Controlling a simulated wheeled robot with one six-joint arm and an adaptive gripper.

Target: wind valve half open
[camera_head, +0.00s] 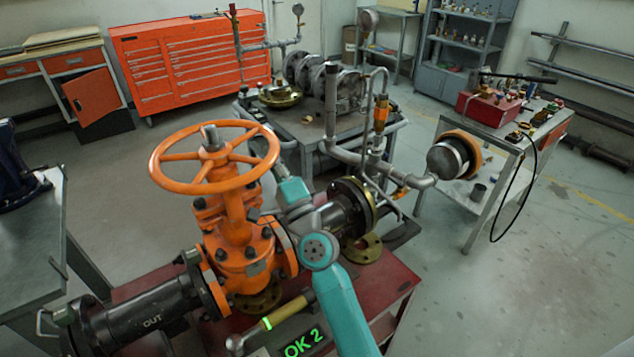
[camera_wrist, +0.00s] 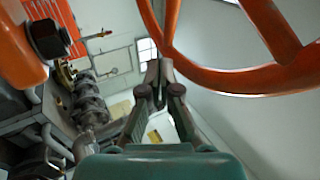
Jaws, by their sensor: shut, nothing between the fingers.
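The orange gate valve (camera_head: 238,245) stands upright on a red bench, with its spoked orange handwheel (camera_head: 157,168) on top. The black pipe beside it is marked OUT. My teal arm rises to the right of the valve; the gripper itself is hard to make out in the head view. In the wrist view my gripper (camera_wrist: 159,72) is shut and empty. The handwheel's rim and spokes (camera_wrist: 245,80) arch close above and to the right of the fingertips. I cannot tell whether they touch the rim. Part of the orange valve body with a dark bolt shows at upper left.
A display (camera_head: 303,343) reads "OK 2" in green below the valve, beside a handle with a green band (camera_head: 268,322). Grey pipework (camera_head: 375,150) stands close on the right.

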